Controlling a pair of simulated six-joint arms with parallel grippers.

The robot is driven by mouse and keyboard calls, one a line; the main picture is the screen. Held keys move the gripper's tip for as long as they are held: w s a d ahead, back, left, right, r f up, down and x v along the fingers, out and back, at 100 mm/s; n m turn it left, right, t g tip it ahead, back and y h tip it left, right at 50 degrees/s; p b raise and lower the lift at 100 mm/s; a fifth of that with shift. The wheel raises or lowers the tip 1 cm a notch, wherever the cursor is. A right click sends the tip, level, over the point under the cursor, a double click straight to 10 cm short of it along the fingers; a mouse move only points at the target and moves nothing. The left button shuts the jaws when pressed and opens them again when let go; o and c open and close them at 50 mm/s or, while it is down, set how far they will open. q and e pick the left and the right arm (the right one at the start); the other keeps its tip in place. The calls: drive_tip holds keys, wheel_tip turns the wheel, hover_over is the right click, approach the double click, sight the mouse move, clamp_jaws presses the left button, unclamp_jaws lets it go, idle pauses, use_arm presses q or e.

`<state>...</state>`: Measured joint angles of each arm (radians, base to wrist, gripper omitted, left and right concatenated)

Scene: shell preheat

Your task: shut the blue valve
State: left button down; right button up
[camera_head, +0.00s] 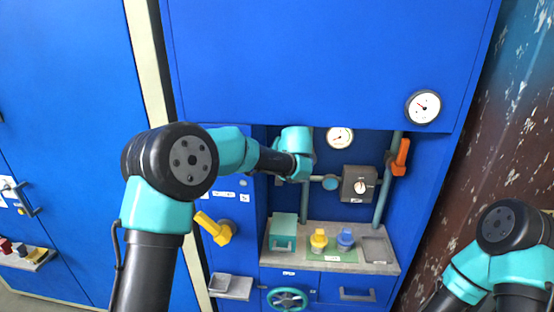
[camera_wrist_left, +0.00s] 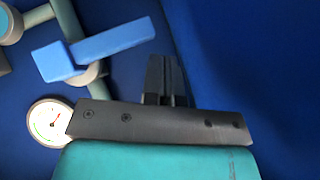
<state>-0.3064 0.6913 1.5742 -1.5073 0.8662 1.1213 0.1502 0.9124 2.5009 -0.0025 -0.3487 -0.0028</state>
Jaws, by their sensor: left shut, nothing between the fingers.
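The blue valve (camera_wrist_left: 110,43) shows in the left wrist view as a flat blue lever on a pipe (camera_wrist_left: 68,18). Its long handle lies across the pipe and points toward my fingers. My left gripper (camera_wrist_left: 165,75) is shut and empty, with its fingertips just beyond the handle's end and apart from it in the picture. In the head view my left wrist covers the place of the blue valve, so neither the lever nor my fingers can be made out there. My right arm shows at the lower right, with its gripper out of frame.
An orange lever (camera_head: 399,157) sits on the right pipe. A grey box with a knob (camera_head: 359,184) and a round gauge (camera_head: 340,138) are near my left wrist. A yellow lever (camera_head: 214,228) sticks out lower left. A shelf (camera_head: 385,268) below holds a teal box and yellow and blue items.

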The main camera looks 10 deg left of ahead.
use_arm(q)
drive_tip(key=v, duration=0.7)
drive_tip(key=shift+r, duration=0.3)
drive_tip(key=shift+s, duration=0.15)
drive_tip(key=s+a+f+m+g+h, duration=0.15)
drive_tip(key=s+f, duration=0.25)
drive_tip(key=f, duration=0.7)
drive_tip(key=s+a+f+g+h, duration=0.1)
drive_tip(key=s+f+g+h, duration=0.25)
drive_tip(key=f, duration=0.75)
drive_tip(key=s+a+f+g+h, duration=0.15)
drive_tip(key=s+f, duration=0.35)
drive_tip(key=f, duration=0.6)
drive_tip(key=s+a+f+n, duration=0.1)
drive_tip(key=s+a+f, duration=0.1)
drive_tip(key=s+f, duration=0.3)
drive_tip(key=s+a+f+n+g+h, duration=0.1)
drive_tip(key=s+f, duration=0.5)
drive_tip(key=s, duration=0.6)
drive_tip(key=s+a+f+n+h, duration=0.1)
drive_tip(key=s+a+f+n, duration=0.1)
drive_tip(key=s+f, duration=0.3)
drive_tip(key=s+a, duration=0.1)
drive_tip(key=s, duration=0.3)
drive_tip(key=shift+s+f+n, duration=0.25)
drive_tip(key=shift+s+n, duration=0.05)
drive_tip(key=shift+n, duration=0.05)
drive_tip(key=c, duration=1.8)
unclamp_jaws()
drive_tip(key=shift+g, duration=0.25)
